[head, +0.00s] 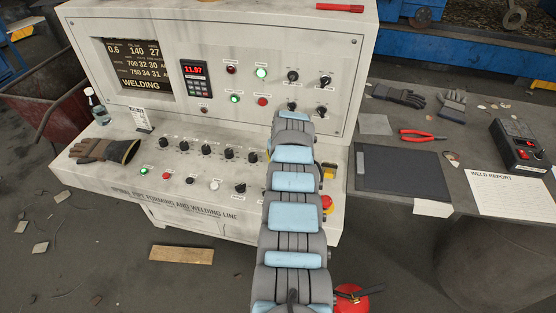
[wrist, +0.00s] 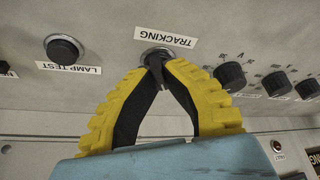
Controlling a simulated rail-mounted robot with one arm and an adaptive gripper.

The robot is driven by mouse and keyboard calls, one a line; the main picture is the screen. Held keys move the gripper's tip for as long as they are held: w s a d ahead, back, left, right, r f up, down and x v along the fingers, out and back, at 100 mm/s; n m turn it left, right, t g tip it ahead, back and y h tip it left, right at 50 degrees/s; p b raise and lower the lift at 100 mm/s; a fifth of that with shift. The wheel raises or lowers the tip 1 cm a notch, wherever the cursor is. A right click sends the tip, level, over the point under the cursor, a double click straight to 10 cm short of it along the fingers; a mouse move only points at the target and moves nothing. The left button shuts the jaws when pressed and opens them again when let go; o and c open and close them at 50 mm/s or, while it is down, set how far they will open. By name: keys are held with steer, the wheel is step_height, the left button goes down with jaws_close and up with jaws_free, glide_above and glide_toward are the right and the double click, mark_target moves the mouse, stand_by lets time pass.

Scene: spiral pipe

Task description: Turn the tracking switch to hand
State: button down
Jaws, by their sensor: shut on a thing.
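The tracking switch (wrist: 155,54) is a dark round knob on the grey panel, seen upside down in the wrist view. Its white label reads TRACKING (wrist: 165,36). My gripper (wrist: 158,67) has yellow, ribbed fingers with dark inner pads. Its fingertips meet at the switch and are shut on its handle. The fingertips cover part of the knob, so I cannot tell which position it points to. In the head view my arm hides the switch and the fingertips.
A black lamp test button (wrist: 63,49) is on one side of the switch, and ribbed black dials (wrist: 229,76) are on the other. In the head view, a brown glove (head: 100,150) lies on the console's left. A red fire extinguisher (head: 352,298) stands near my arm.

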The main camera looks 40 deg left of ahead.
steer(key=c, duration=1.1)
jaws_free()
steer(key=shift+c, duration=0.2)
steer(key=shift+v, duration=0.8)
steer(key=v, duration=1)
steer(key=shift+r, duration=0.2)
